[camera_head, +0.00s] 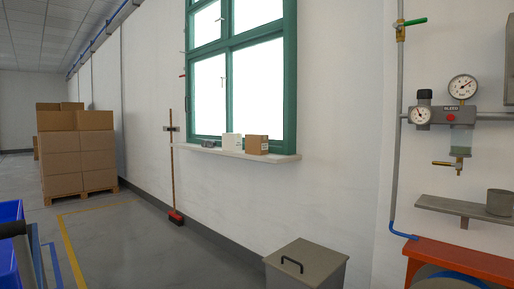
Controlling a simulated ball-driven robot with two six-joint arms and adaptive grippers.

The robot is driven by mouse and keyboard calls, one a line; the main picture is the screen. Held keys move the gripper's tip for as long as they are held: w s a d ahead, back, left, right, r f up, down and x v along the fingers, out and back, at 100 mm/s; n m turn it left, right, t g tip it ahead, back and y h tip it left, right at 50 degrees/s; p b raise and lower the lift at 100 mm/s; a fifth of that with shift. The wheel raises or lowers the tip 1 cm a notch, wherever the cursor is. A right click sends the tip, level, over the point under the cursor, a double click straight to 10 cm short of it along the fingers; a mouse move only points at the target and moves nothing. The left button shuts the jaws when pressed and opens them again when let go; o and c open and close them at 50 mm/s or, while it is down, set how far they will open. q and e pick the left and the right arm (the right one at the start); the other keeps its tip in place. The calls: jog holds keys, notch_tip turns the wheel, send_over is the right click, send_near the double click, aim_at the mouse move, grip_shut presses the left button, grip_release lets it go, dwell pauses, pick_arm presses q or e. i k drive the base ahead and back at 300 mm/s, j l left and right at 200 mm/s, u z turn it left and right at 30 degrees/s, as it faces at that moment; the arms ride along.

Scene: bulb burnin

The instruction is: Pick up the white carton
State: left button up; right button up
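The white carton (232,142) stands upright on the pale window sill (220,151), under the green-framed window. A brown carton (257,144) stands close to its right on the same sill. A small dark grey object (208,143) lies to its left; it is too small to make out. Neither of my grippers shows in the head view.
A grey bin with a black-handled lid (305,262) stands on the floor at front right. A broom (175,215) leans on the wall. Stacked boxes (75,150) stand on pallets at left. A blue container (10,250) is at the left edge. An orange bench (465,260) is at right.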

aim_at(231, 141)
jog(key=u, duration=0.4)
jog(key=i+u, duration=0.15)
jog(key=u, duration=0.3)
jog(key=l+u, duration=0.1)
jog(key=u, duration=0.3)
jog(key=i+l+u, duration=0.1)
jog(key=u, duration=0.35)
jog(key=l+u, duration=0.1)
jog(key=u, duration=0.3)
jog(key=l+u, duration=0.1)
jog(key=u, duration=0.3)
jog(key=i+l+u, duration=0.1)
jog(key=l+u, duration=0.3)
jog(key=l, duration=0.3)
jog(key=l+u, duration=0.35)
jog(key=l, duration=0.4)
jog(key=l+u, duration=0.3)
jog(key=l, duration=0.8)
jog(key=k+l+u, duration=0.1)
jog(key=l+u, duration=0.2)
jog(key=l, duration=0.75)
jog(key=i+l, duration=0.1)
jog(key=l, duration=1.3)
jog(key=l+z, duration=0.1)
jog(key=z, duration=0.25)
jog(key=i+l+z, duration=0.1)
jog(key=z, duration=0.3)
jog(key=i+l+z, duration=0.1)
jog(key=z, duration=0.25)
